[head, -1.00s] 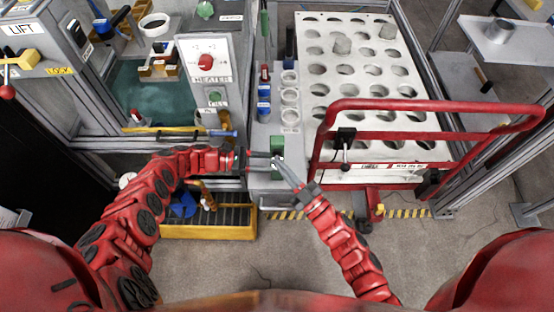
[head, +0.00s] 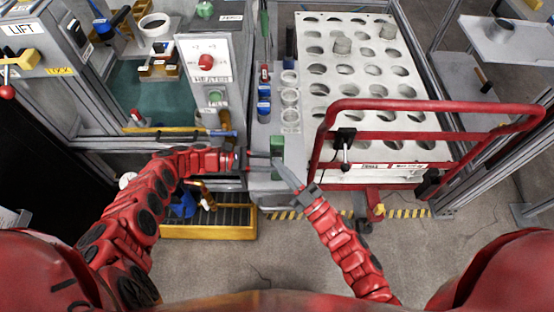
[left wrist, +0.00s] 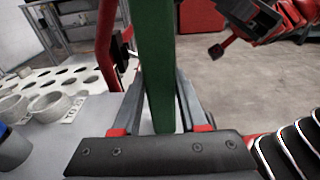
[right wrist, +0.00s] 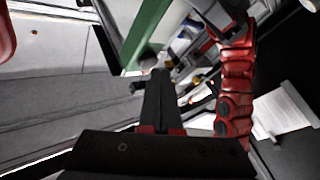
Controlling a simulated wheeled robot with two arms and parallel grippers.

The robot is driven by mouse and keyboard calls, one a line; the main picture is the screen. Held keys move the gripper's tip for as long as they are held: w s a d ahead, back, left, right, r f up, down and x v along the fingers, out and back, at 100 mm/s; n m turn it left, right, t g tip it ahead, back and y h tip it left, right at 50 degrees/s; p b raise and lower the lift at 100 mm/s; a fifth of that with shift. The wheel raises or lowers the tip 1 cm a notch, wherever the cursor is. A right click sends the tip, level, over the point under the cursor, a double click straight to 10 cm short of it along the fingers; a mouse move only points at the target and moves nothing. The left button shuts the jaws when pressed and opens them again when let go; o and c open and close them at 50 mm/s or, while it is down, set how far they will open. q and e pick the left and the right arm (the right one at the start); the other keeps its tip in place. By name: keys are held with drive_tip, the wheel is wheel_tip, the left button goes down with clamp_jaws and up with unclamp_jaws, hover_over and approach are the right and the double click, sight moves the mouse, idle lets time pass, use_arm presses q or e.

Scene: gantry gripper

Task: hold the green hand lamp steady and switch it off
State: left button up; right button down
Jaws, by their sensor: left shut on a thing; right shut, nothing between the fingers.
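The green hand lamp (head: 277,148) stands upright at the front of the grey bench strip. In the left wrist view the lamp (left wrist: 157,65) is a long green bar between the fingers. My left gripper (head: 268,160) comes in from the left and is shut on the lamp. My right gripper (head: 276,163) is shut and empty, its tips close to the lamp's lower part. In the right wrist view the right fingertips (right wrist: 160,74) lie just below a small grey round part (right wrist: 148,62) at the end of the green lamp (right wrist: 147,28). I cannot tell whether they touch. No switch shows clearly.
A red cart handle (head: 430,104) rises close to the right of my right gripper, before the white rack (head: 322,88) with round holes. White cups (head: 290,96) and blue bottles (head: 264,98) stand behind the lamp. A yellow-edged tray (head: 208,232) lies below my left arm.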

drive_tip(key=s, duration=0.6)
idle(0.4)
use_arm(q)
drive_tip(key=o, duration=1.2)
drive_tip(key=shift+a, duration=0.1)
drive_tip(key=a, duration=0.7)
drive_tip(key=shift+a+r, duration=0.15)
drive_tip(key=shift+r, duration=0.25)
